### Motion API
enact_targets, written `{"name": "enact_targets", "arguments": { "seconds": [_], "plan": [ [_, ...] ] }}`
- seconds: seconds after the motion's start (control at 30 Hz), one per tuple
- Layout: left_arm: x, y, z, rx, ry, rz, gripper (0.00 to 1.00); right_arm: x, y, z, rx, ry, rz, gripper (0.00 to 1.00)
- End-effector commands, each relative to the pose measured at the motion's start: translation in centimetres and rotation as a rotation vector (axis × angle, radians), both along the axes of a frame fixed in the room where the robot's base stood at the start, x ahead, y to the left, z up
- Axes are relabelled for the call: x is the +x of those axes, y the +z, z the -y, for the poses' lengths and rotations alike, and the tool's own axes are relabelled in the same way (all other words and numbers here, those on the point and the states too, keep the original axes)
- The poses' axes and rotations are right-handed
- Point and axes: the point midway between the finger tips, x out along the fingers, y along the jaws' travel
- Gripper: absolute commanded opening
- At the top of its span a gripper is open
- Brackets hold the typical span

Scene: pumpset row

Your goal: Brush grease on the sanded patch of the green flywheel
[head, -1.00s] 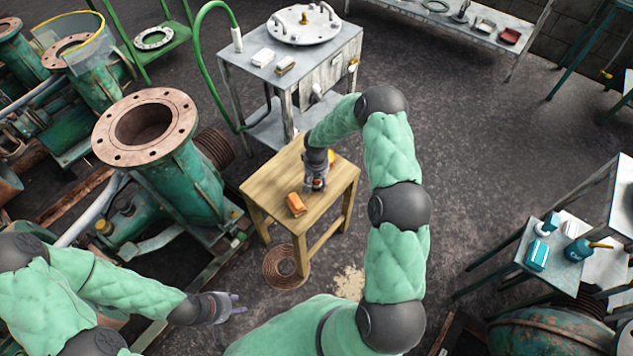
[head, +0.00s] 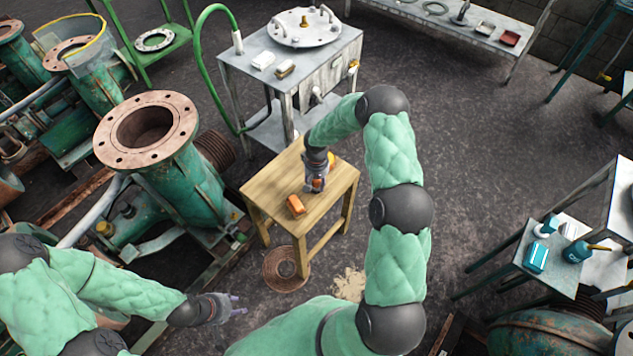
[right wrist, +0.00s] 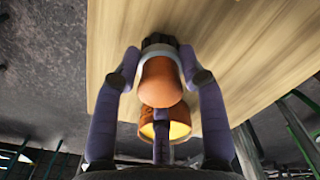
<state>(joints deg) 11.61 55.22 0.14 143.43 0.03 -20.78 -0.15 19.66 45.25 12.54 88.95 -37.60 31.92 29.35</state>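My right gripper (head: 318,187) is low over the wooden stool (head: 265,192). The right wrist view shows its two purple fingers (right wrist: 160,62) closed in on both sides of a brush with an orange handle (right wrist: 161,82), a pale collar and dark bristles. Its fingertips seem to touch the collar. Behind the handle is an orange piece with a yellow inside (right wrist: 178,129). My left gripper (head: 238,304) is open and empty, left of the stool's front. I cannot make out the green flywheel, its sanded patch or the grease for certain.
A green pump with a rusty flange (head: 177,150) stands to the left. A metal cart (head: 335,75) is behind. A side table at right bears a teal box (head: 537,258) and a teal bottle (head: 577,251). Floor right of my arm is clear.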

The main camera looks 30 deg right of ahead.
Motion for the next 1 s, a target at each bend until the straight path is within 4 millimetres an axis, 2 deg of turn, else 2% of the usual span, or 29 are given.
{"name": "enact_targets", "arguments": {
  "seconds": [0.43,1.0],
  "plan": [
    [0.0,0.2,0.0,0.000,0.000,0.000,0.40,0.0,0.3,0.0,0.000,0.000,0.001,0.05],
    [0.0,2.3,0.0,0.000,0.000,0.000,0.40,0.0,4.2,0.0,0.000,0.001,0.001,0.05]
  ]
}}
